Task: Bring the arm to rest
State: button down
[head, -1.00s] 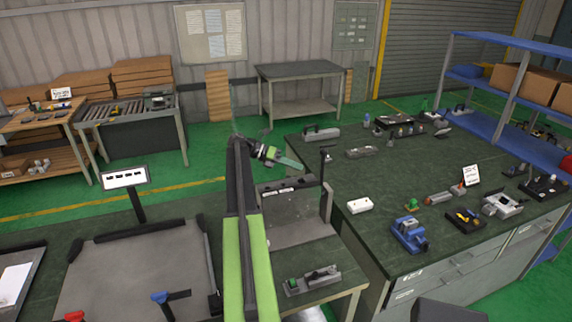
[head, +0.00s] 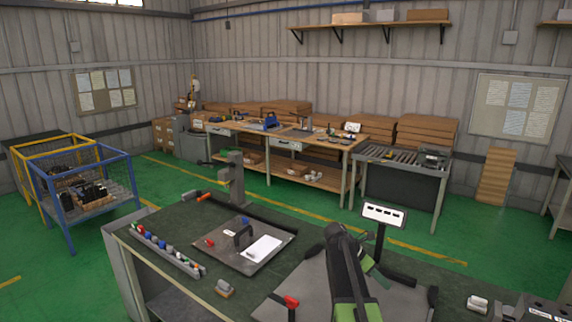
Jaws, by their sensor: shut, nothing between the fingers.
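My green and black arm (head: 346,265) rises from the bottom of the head view, over the near workbench. My gripper (head: 369,264) shows only in part, as a small green piece just right of the arm's upper end. The arm hides much of it. It is shut and holds nothing. It appears over the grey plate (head: 275,308) on the bench, close to the post of a small white sign (head: 384,214). I cannot tell its height above the plate.
The near bench (head: 190,218) carries a dark tray (head: 215,240) with a white sheet, a row of small coloured parts (head: 165,250), a red-handled clamp (head: 291,302) and an upright grey column (head: 236,180). A blue and yellow wire cage (head: 85,220) stands left. Green floor lies open behind.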

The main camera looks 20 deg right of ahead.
jog(key=s+a+f+m+t+y, duration=0.1)
jog(key=a+m, duration=0.5)
jog(key=a, duration=0.6)
jog(key=s+a+f+m+t+y+b, duration=0.1)
jog(key=s+a+f+m+t+y, duration=0.1)
jog(key=a, duration=1)
jog(key=s+a+f+m+t+y, duration=0.1)
jog(key=s+a+f+m+y, duration=0.2)
jog(key=a+m, duration=0.6)
jog(key=a+f+y, duration=0.2)
jog(key=a+f, duration=0.1)
jog(key=shift+s+f+m+t+b, duration=0.15)
jog(key=shift+f+m+t+b, duration=0.15)
jog(key=shift+m+b, duration=0.1)
